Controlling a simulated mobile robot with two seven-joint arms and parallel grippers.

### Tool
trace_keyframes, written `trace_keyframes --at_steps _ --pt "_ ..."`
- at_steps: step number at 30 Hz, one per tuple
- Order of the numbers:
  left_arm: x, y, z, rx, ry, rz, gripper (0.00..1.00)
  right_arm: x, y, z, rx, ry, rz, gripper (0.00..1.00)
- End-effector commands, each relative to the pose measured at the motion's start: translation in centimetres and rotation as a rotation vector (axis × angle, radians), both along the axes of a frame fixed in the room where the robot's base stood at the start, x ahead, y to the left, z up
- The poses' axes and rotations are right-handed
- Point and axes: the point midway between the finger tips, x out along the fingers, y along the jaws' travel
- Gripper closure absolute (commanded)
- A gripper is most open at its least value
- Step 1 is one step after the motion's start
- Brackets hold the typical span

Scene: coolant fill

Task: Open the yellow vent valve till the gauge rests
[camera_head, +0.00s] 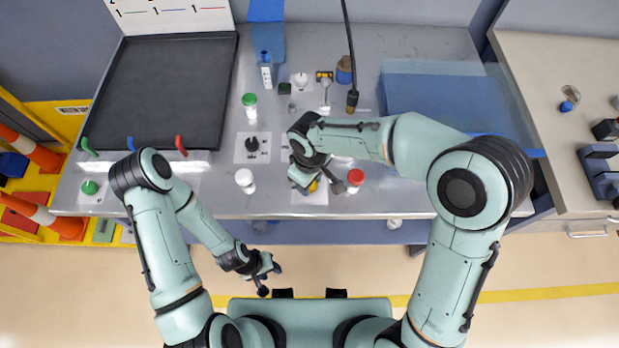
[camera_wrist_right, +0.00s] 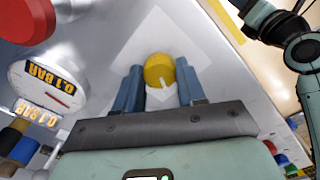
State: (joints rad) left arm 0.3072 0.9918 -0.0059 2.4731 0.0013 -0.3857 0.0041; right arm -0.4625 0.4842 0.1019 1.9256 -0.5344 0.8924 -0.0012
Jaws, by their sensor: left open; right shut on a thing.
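The yellow vent valve (camera_wrist_right: 159,70) is a round yellow knob with a pale pointer mark, on a white square plate. In the head view only a bit of the yellow valve (camera_head: 313,186) shows under my right arm. My right gripper (camera_wrist_right: 160,84) is shut on the knob, one blue finger on each side. In the head view the right gripper (camera_head: 303,178) partly hides the valve. A round white gauge (camera_wrist_right: 45,84) reads "0.1 BAR" at the wrist view's left; its needle is too small to read surely. My left gripper (camera_head: 268,272) is open and empty, over the floor before the bench.
A red-capped fitting (camera_head: 355,177) stands just right of the valve. A white cap (camera_head: 244,178), a black knob (camera_head: 252,144) and a green-capped bottle (camera_head: 249,101) stand to the left. A dark tray (camera_head: 160,85) fills the bench's left. A black hose (camera_head: 349,60) hangs behind.

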Motion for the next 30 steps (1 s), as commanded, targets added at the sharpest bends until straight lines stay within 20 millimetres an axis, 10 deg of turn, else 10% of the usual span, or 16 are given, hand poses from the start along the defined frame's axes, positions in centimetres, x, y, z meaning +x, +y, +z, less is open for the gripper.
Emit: trace_keyframes --at_steps 30 --pt "0.75 0.01 0.87 0.000 -0.009 0.000 0.57 0.16 0.06 0.19 0.002 -0.005 0.301 0.91"
